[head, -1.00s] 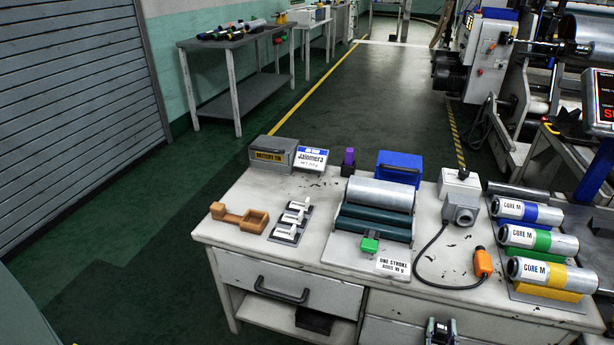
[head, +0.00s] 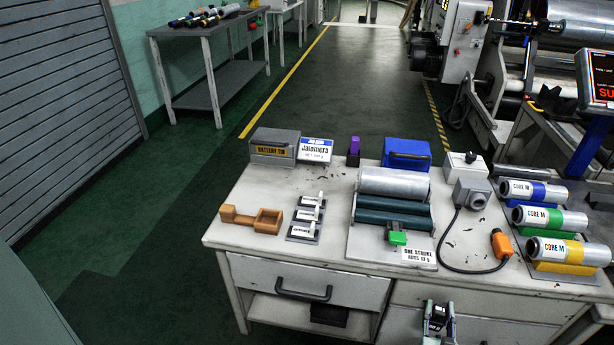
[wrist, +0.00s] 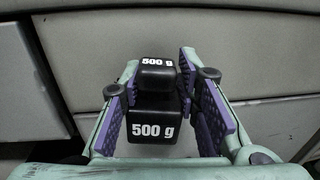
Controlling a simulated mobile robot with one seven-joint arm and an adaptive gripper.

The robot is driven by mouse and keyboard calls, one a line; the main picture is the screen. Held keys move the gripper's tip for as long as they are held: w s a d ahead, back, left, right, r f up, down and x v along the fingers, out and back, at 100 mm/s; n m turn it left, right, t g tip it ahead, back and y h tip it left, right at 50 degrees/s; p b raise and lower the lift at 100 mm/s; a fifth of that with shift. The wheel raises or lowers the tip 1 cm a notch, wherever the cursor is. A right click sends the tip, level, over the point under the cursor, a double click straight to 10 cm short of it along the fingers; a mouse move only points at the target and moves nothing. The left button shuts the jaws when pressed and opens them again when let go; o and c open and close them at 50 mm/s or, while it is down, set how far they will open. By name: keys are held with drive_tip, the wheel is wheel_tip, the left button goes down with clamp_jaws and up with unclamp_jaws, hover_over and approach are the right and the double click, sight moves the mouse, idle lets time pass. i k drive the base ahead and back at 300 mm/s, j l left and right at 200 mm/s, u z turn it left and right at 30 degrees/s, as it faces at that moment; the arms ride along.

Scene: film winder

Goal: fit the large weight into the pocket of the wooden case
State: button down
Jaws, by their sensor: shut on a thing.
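The wooden case (head: 264,221) is an orange-brown block with a square pocket and a narrow arm on its left. It lies near the left end of the bench top in the head view; its pocket looks empty. My gripper (head: 437,318) is at the bottom edge of the head view, in front of the bench drawers and away from the case. The large weight (wrist: 153,128) is black and marked 500 g on two faces. In the wrist view my gripper (wrist: 158,82) has its purple pads on either side of the weight, holding it.
The bench (head: 340,245) also carries small labelled pieces on a dark stand (head: 305,217) right of the case, a grey battery tin (head: 274,146), a roller unit (head: 393,205) and several labelled cores at right. Bare bench top surrounds the case.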

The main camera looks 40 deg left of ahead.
sight(250, 217)
drive_tip(key=k+j+z, duration=0.15)
drive_tip(key=j, duration=0.3)
drive_tip(key=k+j+z, duration=0.15)
drive_tip(key=j, duration=0.35)
drive_tip(key=k+j+z, duration=0.1)
drive_tip(key=j, duration=0.35)
drive_tip(key=k+j+z, duration=0.15)
drive_tip(key=j, duration=0.25)
drive_tip(key=k+j+z, duration=0.15)
drive_tip(key=j, duration=0.3)
drive_tip(key=k+j+z, duration=0.15)
drive_tip(key=k+j, duration=0.15)
